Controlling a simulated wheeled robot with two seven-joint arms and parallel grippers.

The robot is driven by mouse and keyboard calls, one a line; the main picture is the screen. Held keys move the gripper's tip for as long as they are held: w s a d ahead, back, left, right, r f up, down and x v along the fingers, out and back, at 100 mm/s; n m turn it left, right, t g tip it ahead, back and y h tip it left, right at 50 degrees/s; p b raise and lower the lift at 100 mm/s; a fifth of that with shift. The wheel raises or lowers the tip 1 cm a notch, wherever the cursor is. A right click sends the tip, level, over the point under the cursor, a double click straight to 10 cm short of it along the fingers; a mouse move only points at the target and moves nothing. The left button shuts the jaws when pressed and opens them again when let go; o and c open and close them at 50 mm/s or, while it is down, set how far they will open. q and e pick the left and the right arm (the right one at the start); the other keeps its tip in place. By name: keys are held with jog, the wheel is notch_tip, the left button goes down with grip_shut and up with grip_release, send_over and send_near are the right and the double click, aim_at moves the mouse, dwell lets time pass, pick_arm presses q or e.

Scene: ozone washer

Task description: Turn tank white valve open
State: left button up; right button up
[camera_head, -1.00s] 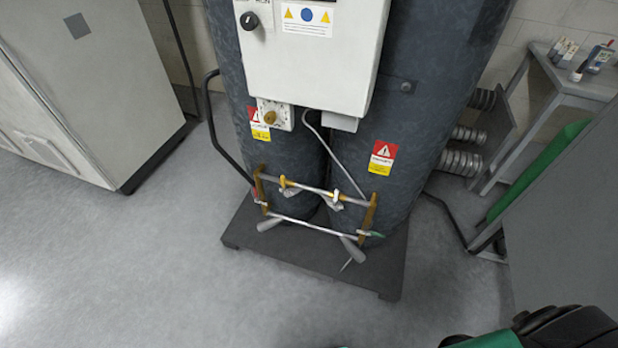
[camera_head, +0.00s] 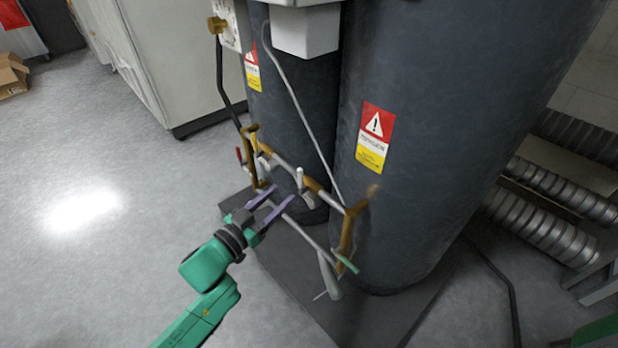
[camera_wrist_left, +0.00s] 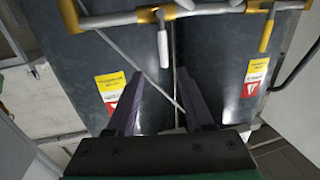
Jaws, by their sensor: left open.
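A white valve handle (camera_head: 300,179) stands up from the brass-and-silver pipe frame in front of the dark tanks. Another white valve handle (camera_head: 263,165) sits further left on the same pipe. My left gripper (camera_head: 285,192) is open, its purple fingers reaching toward the pipes from the left. In the left wrist view, which shows the tanks upside down, a white handle (camera_wrist_left: 163,48) lies just beyond and between the open fingertips (camera_wrist_left: 160,73). I see no clear contact. My right gripper is out of view.
The two dark tanks (camera_head: 430,150) stand on a dark base plate (camera_head: 370,318). A lower pipe carries a grey lever (camera_head: 328,272) and a green handle (camera_head: 347,263); a red handle (camera_head: 238,155) is at the left end. Corrugated ducts (camera_head: 545,225) are at right. Floor at left is open.

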pick_arm(q)
jog(key=x, duration=0.6)
jog(key=b+x, duration=0.1)
jog(key=x, duration=0.5)
jog(key=shift+w+a+f+b, duration=0.1)
jog(key=shift+a+b, duration=0.2)
jog(key=shift+w+d, duration=0.15)
jog(key=shift+w, duration=0.15)
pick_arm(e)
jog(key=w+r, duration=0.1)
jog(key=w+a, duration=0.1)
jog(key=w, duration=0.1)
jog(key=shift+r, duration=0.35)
pick_arm(q)
jog(key=shift+c, duration=0.3)
grip_shut()
